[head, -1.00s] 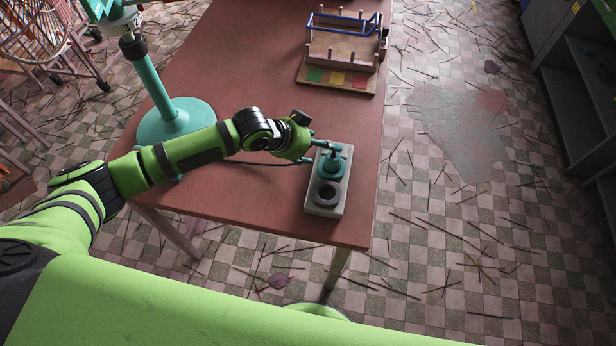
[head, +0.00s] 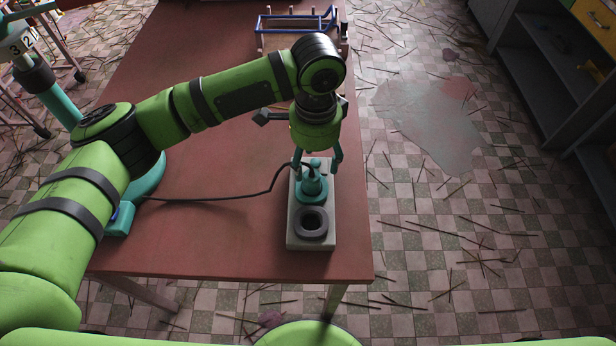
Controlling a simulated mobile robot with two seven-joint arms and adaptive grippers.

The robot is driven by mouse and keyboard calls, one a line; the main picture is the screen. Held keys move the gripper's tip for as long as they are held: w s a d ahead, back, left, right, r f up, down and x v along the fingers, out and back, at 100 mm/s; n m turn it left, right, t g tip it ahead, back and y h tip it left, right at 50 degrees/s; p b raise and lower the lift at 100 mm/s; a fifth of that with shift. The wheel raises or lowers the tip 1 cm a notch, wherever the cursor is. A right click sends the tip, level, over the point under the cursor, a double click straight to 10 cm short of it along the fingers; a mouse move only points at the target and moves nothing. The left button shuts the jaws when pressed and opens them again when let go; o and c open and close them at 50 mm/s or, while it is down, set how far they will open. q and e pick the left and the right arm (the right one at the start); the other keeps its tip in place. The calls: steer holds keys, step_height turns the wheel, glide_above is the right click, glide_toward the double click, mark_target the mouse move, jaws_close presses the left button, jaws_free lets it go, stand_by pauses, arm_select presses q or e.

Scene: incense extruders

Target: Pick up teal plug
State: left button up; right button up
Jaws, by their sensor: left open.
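The teal plug (head: 313,184) stands upright on a pale rectangular block (head: 293,238) near the front right of the red-brown table. A dark ring (head: 311,221) with a round hole sits on the same block, in front of the plug. My left gripper (head: 318,167) points down over the plug, its teal fingers open, one on each side of the plug's top. I cannot tell whether the fingers touch it. My right gripper is not in view.
A black cable (head: 225,198) runs across the table (head: 200,240) from a teal stand base (head: 147,180) at the left toward the plug. A wooden rack with a blue frame (head: 297,19) stands at the back. Grey shelves (head: 540,75) are at the far right.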

mark_target(311, 176)
arm_select(q)
steer(key=shift+s+a+f, duration=0.1)
steer(key=shift+s+f, duration=0.1)
steer(key=shift+f, duration=0.15)
steer(key=f+p, duration=0.1)
steer(key=f, duration=0.1)
steer(key=f+p, duration=0.1)
steer(key=f, duration=0.1)
steer(key=shift+a+f, duration=0.2)
steer(key=shift+f, duration=0.55)
steer(key=c, duration=1.2)
steer(key=shift+c, duration=0.3)
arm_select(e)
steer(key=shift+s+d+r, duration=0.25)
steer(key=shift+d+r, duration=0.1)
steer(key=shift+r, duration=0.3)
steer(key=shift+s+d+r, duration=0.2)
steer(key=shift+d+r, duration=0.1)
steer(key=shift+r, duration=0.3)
